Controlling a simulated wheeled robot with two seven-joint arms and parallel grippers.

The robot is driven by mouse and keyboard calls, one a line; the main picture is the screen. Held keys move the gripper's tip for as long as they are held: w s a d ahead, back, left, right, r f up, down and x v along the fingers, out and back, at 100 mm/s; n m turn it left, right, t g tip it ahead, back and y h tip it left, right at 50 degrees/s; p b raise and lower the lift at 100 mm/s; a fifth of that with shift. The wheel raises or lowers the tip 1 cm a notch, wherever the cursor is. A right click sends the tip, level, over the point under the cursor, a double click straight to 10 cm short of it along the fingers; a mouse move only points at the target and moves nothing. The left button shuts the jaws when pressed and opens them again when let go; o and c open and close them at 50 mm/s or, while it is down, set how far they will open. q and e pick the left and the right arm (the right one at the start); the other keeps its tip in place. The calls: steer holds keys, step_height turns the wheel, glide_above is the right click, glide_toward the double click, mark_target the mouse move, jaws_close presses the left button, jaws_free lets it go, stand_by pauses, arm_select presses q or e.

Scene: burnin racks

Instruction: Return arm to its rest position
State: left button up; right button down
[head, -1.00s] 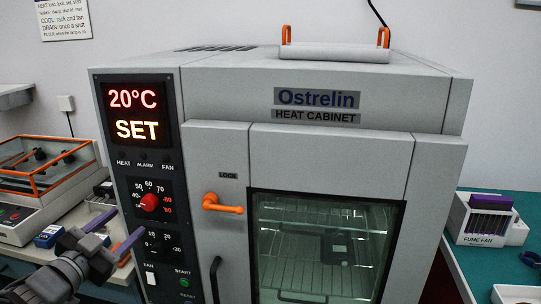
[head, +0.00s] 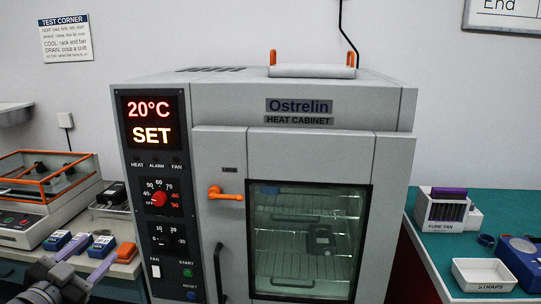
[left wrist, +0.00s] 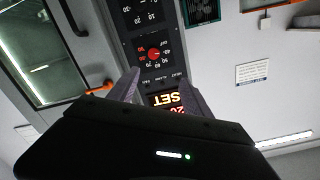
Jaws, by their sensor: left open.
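My left gripper (head: 84,270) is at the lower left of the head view, in front of the side bench and left of the heat cabinet. Its two purple-grey fingers are apart, with nothing between them. In the left wrist view the open fingers (left wrist: 159,90) show against the cabinet's control panel, which appears upside down. The heat cabinet (head: 225,106) stands in the middle with its door closed and its display (head: 150,121) reading 20°C SET. Its orange lock handle (head: 226,194) lies level. A dark device (head: 320,238) is on the rack behind the glass. My right gripper is not in view.
The left bench holds an orange-framed machine (head: 45,190), small blue boxes (head: 58,240) and an orange block (head: 124,252) close to the gripper.

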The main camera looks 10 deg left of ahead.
arm_select(q)
steer(key=w+d+f+n+g+y, duration=0.1)
steer(key=w+d+f+n+g, duration=0.15)
steer(key=f, duration=0.65)
steer(key=w+d+f+n+g, duration=0.2)
steer(key=f+n, duration=0.2)
steer(key=f, duration=0.6)
steer(key=s+d+f+n+g+h, duration=0.1)
steer(key=d+f+g, duration=0.1)
steer(key=d+f, duration=0.5)
steer(key=s+d+f+n+g+h, duration=0.15)
steer(key=d+f, duration=0.25)
steer(key=f, duration=0.5)
steer(key=s+d+f+m+g+h, duration=0.1)
steer(key=s+d+f+g, duration=0.3)
steer(key=s+d+f, duration=0.4)
steer(key=s+d+f+g+h, duration=0.2)
steer(key=s+d+f+g, duration=0.2)
steer(key=s+d+f, duration=0.4)
steer(key=s+d, duration=0.5)
steer(key=shift+s+d+m+g, duration=0.15)
steer(key=shift+d+m+g, duration=0.2)
steer(key=shift+m+g, duration=0.05)
